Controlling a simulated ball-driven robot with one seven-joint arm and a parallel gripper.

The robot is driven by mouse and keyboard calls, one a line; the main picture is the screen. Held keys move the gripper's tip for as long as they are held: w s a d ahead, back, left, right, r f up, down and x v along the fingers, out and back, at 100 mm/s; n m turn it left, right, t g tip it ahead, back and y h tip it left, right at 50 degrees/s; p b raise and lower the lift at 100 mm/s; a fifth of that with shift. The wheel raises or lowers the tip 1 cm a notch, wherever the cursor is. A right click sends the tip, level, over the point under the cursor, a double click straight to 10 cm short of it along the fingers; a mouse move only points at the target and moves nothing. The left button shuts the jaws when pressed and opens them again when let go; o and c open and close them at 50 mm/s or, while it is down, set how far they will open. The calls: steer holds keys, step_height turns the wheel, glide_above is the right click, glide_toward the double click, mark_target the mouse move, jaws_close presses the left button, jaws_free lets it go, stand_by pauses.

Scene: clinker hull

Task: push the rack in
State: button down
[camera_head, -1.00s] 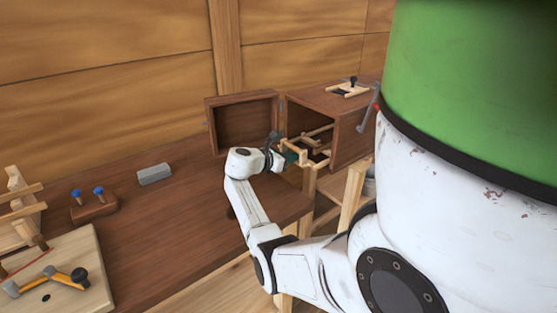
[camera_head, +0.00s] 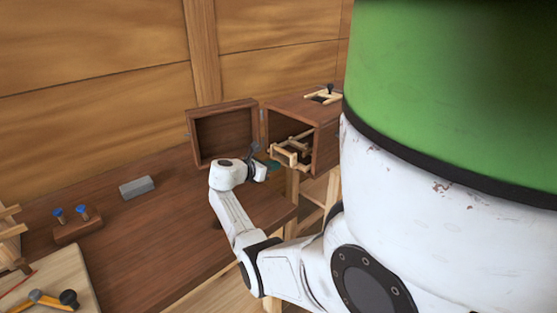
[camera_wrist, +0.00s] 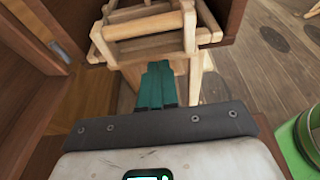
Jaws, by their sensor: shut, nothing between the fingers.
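The rack (camera_head: 290,152), a pale wooden frame of slats, sits in the mouth of a brown wooden box (camera_head: 328,144), its front end sticking out. It also shows at the top of the wrist view (camera_wrist: 146,28), with its front bars and a corner post facing me. My gripper (camera_head: 272,164) is in front of the rack, at its near end. In the wrist view its teal fingers (camera_wrist: 157,68) are together and empty, pointing at the rack's lower front bar. I cannot tell whether they touch it. The rack's far end is hidden inside the box.
The box's door (camera_head: 225,134) stands open to the left. A grey block (camera_head: 137,187) and a wooden holder with blue-topped pegs (camera_head: 76,227) lie on the bench (camera_head: 150,235). A green rounded thing (camera_wrist: 300,140) shows at the right of the wrist view.

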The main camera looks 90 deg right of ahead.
steer(key=v, duration=0.9)
steer(key=shift+w+a+r+b, duration=0.2)
steer(key=shift+w+b, duration=0.1)
